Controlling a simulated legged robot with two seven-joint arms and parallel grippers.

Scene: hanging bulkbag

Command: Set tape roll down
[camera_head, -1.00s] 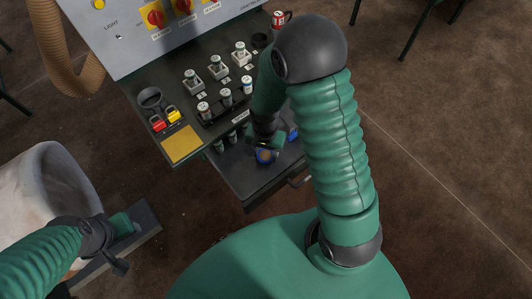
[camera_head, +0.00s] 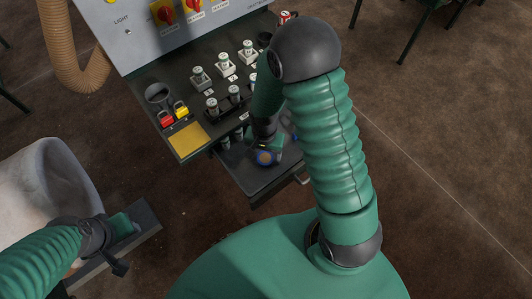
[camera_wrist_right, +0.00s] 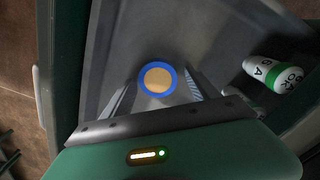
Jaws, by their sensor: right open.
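The tape roll, a blue ring with a tan centre, lies on the grey floor of the pulled-out drawer (camera_head: 258,180). It shows in the head view (camera_head: 266,158) and in the right wrist view (camera_wrist_right: 158,79). My right gripper (camera_wrist_right: 157,88) is open, with one finger on each side of the roll and a gap visible beside it. In the head view my right gripper (camera_head: 272,147) reaches down into the drawer and partly hides the roll. My left gripper (camera_head: 124,230) is at lower left, away from the drawer; its jaws cannot be made out.
A white and green bottle (camera_wrist_right: 273,74) lies at the right in the wrist view. The drawer is under a console shelf (camera_head: 205,125) holding several sample jars, red and yellow padlocks (camera_head: 173,114) and a can (camera_head: 286,17). A white bulk bag (camera_head: 45,190) is at left.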

